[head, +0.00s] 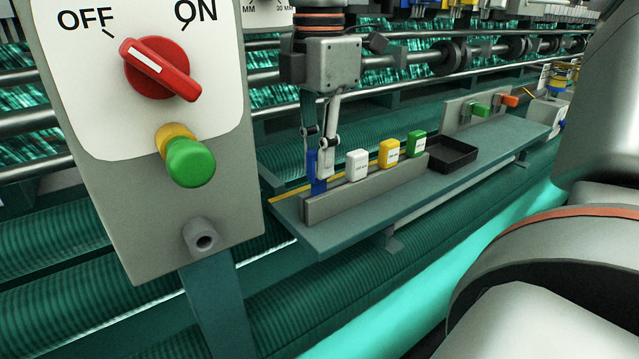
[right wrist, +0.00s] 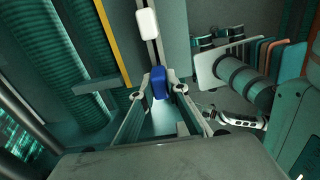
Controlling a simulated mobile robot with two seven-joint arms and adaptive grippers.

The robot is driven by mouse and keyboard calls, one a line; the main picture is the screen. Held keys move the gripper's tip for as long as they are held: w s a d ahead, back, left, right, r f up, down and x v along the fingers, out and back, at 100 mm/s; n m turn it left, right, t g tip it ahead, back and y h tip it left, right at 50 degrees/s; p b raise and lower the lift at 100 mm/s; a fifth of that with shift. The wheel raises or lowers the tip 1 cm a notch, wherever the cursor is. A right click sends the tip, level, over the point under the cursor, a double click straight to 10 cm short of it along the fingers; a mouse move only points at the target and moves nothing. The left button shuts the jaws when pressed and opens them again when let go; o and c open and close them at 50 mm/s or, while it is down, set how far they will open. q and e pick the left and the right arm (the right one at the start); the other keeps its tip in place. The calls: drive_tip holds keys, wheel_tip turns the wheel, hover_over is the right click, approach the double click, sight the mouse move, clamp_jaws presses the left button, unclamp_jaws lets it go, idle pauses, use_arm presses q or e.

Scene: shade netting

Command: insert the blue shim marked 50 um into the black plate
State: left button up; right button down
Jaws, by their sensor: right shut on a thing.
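My right gripper (head: 317,160) points down at the near-left end of a grey slotted holder (head: 350,199) and is shut on the blue shim (head: 318,187). The shim stands upright between the fingers, at the holder's left end; I cannot tell whether its lower edge is still in the slot. In the right wrist view the blue shim (right wrist: 158,83) shows between the fingertips (right wrist: 160,94). Its marking is not readable. A shallow black tray (head: 452,160) lies on the shelf to the right; I cannot identify a separate black plate. My left gripper is not in view.
A white shim (head: 357,165), a yellow one (head: 388,153) and a green one (head: 415,143) stand in the holder. Farther right, a grey block (head: 461,113) has green and orange pieces. A switch panel (head: 150,200) stands close on the left. The shelf front (head: 400,215) is clear.

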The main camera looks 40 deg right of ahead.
drive_tip(key=shift+r+p, duration=1.1)
drive_tip(key=shift+r, duration=1.4)
drive_tip(key=shift+r, duration=0.1)
drive_tip(key=shift+r+p, duration=1.2)
drive_tip(key=shift+r, duration=0.7)
drive_tip(key=shift+w+f, duration=0.1)
drive_tip(key=shift+w, duration=0.05)
